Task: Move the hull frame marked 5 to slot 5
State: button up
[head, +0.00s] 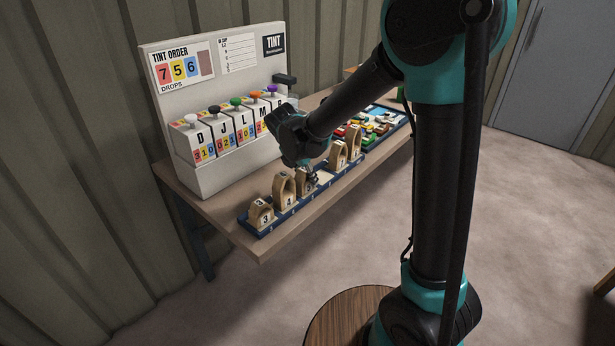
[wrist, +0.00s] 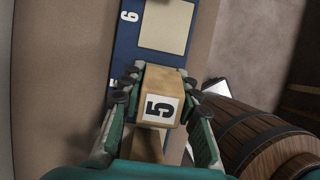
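The hull frame marked 5 (wrist: 162,82) is a tan wooden piece with a black 5 on a white label. My gripper (wrist: 164,76) has a finger on each side of it, and the fingertips appear to touch its sides. In the head view my gripper (head: 312,180) reaches down to this frame (head: 307,187) at the blue rack (head: 262,231). In the wrist view a white 5 on the rack lies just left of the frame. Whether the frame's foot is seated or raised is hidden.
Frames marked 3 (head: 261,214) and 4 (head: 284,190) stand at the rack's near end. More frames (head: 338,156) stand farther along. Slot 6 (wrist: 166,24) looks empty. A white dispenser stand (head: 215,182) is behind. A wooden barrel (wrist: 255,135) is right in the wrist view.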

aim_at(298, 183)
jog(key=o, duration=0.4)
jog(key=shift+c, duration=0.2)
jog(key=v, duration=1.2)
jog(key=shift+r, duration=0.15)
jog(key=s+d+f+m+y, duration=0.1)
jog(key=s+d+f+m, duration=0.15)
jog(key=d+m, duration=0.45)
jog(key=s+d+f+m, duration=0.1)
jog(key=d+f+m, duration=0.35)
jog(key=d, duration=0.35)
jog(key=s+d+f+m+y, duration=0.1)
jog(key=s+d+f+m, duration=0.7)
jog(key=m, duration=0.9)
jog(key=s+d, duration=0.3)
jog(key=s, duration=0.1)
jog(key=shift+d+t+y, duration=0.3)
jog(key=shift+y, duration=0.1)
jog(key=shift+f, duration=0.1)
